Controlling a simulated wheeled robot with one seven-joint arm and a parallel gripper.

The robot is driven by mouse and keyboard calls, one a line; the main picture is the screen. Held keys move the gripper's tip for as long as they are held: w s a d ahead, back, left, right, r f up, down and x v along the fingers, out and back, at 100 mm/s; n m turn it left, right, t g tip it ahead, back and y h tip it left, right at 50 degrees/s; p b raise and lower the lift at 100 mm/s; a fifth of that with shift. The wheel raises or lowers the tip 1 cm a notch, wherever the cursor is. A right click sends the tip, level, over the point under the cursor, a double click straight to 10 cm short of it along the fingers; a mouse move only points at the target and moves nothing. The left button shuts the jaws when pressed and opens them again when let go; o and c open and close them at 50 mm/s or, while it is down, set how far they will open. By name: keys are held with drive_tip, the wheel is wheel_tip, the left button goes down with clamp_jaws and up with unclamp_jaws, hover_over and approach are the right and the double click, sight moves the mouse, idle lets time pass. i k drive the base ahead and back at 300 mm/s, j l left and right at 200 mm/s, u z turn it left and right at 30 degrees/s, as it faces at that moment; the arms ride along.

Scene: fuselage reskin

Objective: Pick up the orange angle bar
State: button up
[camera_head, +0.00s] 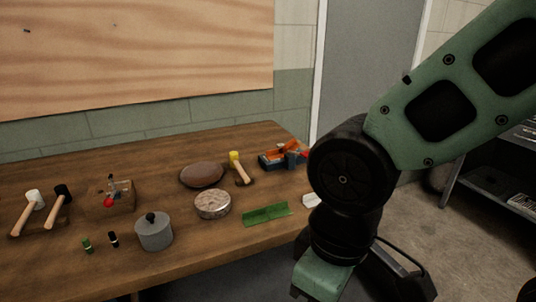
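An orange piece (283,148) lies at the far right end of the wooden table, on or against a dark blue-grey tool. It may be the orange angle bar, but it is too small to tell its shape for sure. A green angle bar (266,213) lies near the table's front edge, left of my arm. My arm comes down from the upper right and covers the table's right end. Its lower part runs out at the bottom of the picture, and my gripper's fingers do not show.
The wooden table (60,260) also holds a grey lidded pot (154,232), a round tin (212,204), a brown oval pad (202,174), a yellow-headed mallet (240,167), two mallets at left and a small wooden box (109,200). A shelf (500,190) stands at right.

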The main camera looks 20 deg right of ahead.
sight(276, 153)
drive_tip(key=i+l+u, duration=0.1)
drive_tip(key=l+u, duration=0.3)
drive_tip(key=l, duration=0.4)
drive_tip(key=l+u, duration=0.4)
drive_tip(key=l, duration=0.4)
drive_tip(key=k+l+u, duration=0.2)
drive_tip(key=l+u, duration=0.25)
drive_tip(key=l, duration=0.35)
drive_tip(key=i+l+u, duration=0.15)
drive_tip(key=l+u, duration=0.25)
drive_tip(key=l, duration=0.25)
drive_tip(key=i+l+u, duration=0.1)
drive_tip(key=l+u, duration=0.25)
drive_tip(key=l, duration=0.3)
drive_tip(key=l+u, duration=0.4)
drive_tip(key=l, duration=0.25)
drive_tip(key=l+u, duration=0.25)
drive_tip(key=l, duration=0.25)
drive_tip(key=i, duration=0.05)
